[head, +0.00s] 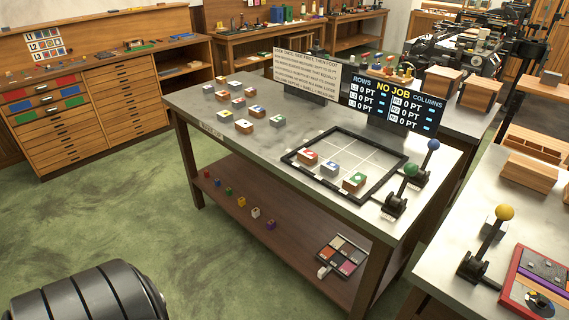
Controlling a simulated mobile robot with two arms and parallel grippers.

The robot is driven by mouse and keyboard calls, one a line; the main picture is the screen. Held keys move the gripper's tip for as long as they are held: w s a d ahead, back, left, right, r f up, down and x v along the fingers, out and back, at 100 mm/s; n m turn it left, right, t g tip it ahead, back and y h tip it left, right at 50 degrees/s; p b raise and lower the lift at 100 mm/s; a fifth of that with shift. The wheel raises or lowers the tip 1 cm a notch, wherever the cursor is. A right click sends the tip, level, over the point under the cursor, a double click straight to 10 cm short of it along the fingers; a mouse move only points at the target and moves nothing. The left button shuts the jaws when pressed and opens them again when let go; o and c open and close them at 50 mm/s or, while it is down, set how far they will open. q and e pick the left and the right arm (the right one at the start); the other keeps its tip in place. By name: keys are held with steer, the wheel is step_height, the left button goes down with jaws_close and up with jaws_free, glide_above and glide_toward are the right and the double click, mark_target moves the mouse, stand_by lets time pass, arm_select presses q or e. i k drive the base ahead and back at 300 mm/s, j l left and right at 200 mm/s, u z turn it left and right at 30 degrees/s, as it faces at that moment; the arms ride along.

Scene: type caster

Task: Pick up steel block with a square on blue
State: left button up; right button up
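Several small wood and steel blocks with coloured tops stand on the grey-topped table. A loose group is at the table's far left, including a grey steel block (277,121) at its near right end. Three more blocks stand inside the black square frame (381,191): a red-topped block (307,159), a grey steel block with a bluish top (329,168) and a green-topped wood block (354,182). The symbols are too small to read, so I cannot tell which steel block has a square on blue. Neither gripper is in view.
A sign (306,73) and a dark scoreboard (391,101) stand at the table's back. Levers with a green knob (411,169) and a blue knob (433,145) are at its right end. Small items sit on the lower shelf (285,237). Green floor at left is clear.

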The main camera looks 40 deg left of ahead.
mark_target(330, 169)
steer(key=u, duration=1)
steer(key=z, duration=0.5)
steer(key=i+j+z, duration=0.1)
steer(key=j+z, duration=0.2)
steer(key=z, duration=0.15)
steer(key=i+j+z, duration=0.1)
steer(key=j+z, duration=0.65)
steer(key=z, duration=0.2)
steer(key=j+z, duration=0.45)
steer(key=k+l, duration=0.05)
steer(key=l, duration=0.05)
